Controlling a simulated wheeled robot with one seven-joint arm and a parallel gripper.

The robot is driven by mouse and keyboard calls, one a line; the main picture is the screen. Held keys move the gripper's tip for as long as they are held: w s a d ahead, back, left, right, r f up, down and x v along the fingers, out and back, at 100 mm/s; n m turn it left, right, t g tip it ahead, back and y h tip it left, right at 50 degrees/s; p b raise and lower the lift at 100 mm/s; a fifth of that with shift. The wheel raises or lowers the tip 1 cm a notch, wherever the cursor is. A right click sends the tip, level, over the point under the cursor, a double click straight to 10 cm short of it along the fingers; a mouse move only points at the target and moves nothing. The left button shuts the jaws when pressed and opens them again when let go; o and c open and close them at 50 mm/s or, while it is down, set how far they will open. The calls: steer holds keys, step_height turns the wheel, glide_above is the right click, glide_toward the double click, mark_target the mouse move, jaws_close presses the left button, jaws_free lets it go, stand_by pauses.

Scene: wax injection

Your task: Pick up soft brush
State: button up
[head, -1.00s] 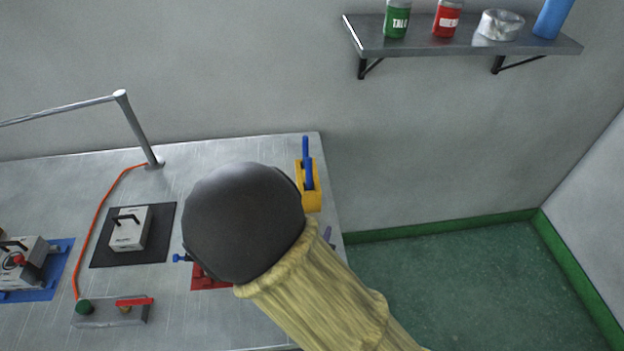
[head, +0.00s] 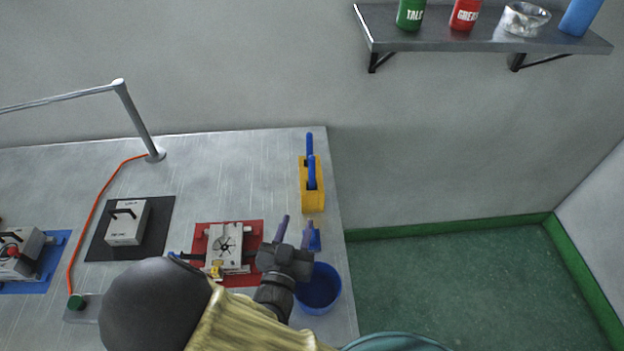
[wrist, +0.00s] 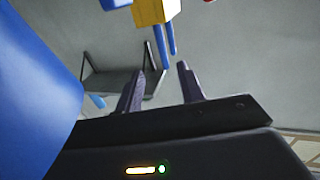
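I cannot tell for sure which thing is the soft brush. Two blue handles (head: 311,171) stand in a yellow holder (head: 313,203) near the table's right edge. The holder (wrist: 152,12) and the handles (wrist: 166,38) also show at the top of the wrist view. My gripper (head: 294,232) is open and empty, nearer the front of the table than the holder. Its two purple fingers are apart in the wrist view (wrist: 160,85). A small blue thing (head: 316,241) shows just right of the fingers, partly hidden.
A blue cup (head: 322,291) stands right beside my gripper and looms at the left of the wrist view (wrist: 35,90). A metal mould on a red mat (head: 256,229) lies to the left. A wall shelf (head: 480,36) holds several containers. The table's right edge is close.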

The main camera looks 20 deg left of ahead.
mark_target(311, 178)
steer(key=w, duration=0.3)
steer(key=w+a+p, duration=0.1)
steer(key=w, duration=0.3)
steer(key=w+a+p, duration=0.1)
steer(key=w, duration=0.2)
steer(key=shift+w, duration=0.15)
steer(key=shift+w+r+p, duration=0.2)
steer(key=shift+w+p, duration=0.2)
steer(key=shift+p, duration=0.15)
steer(key=w, duration=0.1)
steer(key=w+p, duration=0.1)
steer(key=w, duration=0.1)
steer(key=shift+w+a, duration=0.3)
steer(key=shift+a, duration=0.1)
steer(key=shift+w+a, duration=0.1)
steer(key=shift+w, duration=0.25)
jaws_close()
